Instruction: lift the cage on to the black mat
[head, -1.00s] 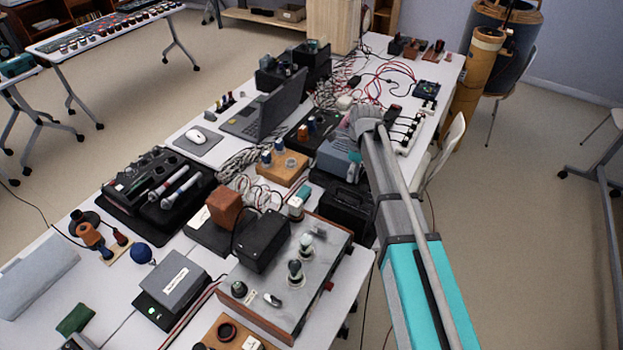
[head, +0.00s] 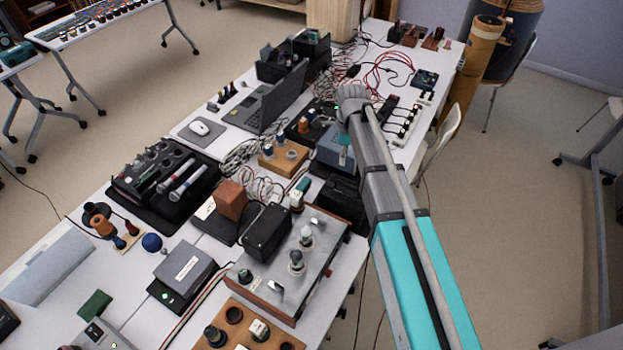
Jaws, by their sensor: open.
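I cannot pick out a cage among the crowded items on the long white table (head: 85,262). A black base (head: 165,219) lies under a switch box with two silver cylinders. I cannot tell whether either is the black mat. My arm, grey and teal, reaches in from the lower right over the table's right side. My gripper is not visible; a small teal part shows beside the arm's far rounded end.
A laptop (head: 263,108), red and white cables, a black box (head: 266,230), a wooden block (head: 231,200) and a metal-topped unit (head: 322,241) crowd the table. A grey box (head: 184,266) stands near the front. Floor (head: 500,200) is open on the right, with chairs and a tan cylinder (head: 480,60).

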